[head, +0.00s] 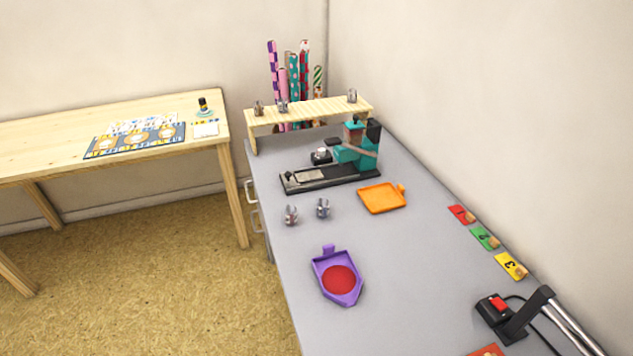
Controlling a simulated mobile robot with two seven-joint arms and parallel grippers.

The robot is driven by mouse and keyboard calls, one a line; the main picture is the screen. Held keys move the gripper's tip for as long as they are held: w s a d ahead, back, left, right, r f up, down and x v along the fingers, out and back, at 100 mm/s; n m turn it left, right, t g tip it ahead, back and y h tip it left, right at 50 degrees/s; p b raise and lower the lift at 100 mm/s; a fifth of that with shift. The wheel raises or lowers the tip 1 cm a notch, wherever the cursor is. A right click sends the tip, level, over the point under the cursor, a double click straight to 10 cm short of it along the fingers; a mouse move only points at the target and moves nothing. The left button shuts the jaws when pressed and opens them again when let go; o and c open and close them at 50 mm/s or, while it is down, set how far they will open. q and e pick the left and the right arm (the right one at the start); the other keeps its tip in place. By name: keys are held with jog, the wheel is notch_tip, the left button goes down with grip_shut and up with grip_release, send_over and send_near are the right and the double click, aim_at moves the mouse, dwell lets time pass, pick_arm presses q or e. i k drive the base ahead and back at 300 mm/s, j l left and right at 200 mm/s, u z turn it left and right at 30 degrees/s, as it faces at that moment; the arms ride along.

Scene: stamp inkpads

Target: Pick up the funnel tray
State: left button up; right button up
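A purple tray (328,262) with a pointed, funnel-like end lies flat on the grey counter (400,300), in the lower middle of the head view. Its point faces the bottom of the picture, and a small tab sticks up at its far end. A round red disc (339,280) lies inside it. A flat orange tray (382,198) with a small tab lies farther back on the counter. Neither of my grippers is in view, and nothing touches the purple tray.
Two small metal pieces (291,215) (323,208) stand beyond the purple tray. A teal and black press (352,155) stands behind, before a wooden shelf (310,110). Numbered cards (485,238) and a black device with a red switch (497,305) line the right. Counter around the purple tray is clear.

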aim_at(339, 280)
jog(key=i+l+u, duration=0.15)
jog(key=i, duration=0.25)
jog(key=i+l+u, duration=0.15)
jog(key=i, duration=0.3)
jog(key=i+l+u, duration=0.15)
jog(key=i, duration=0.25)
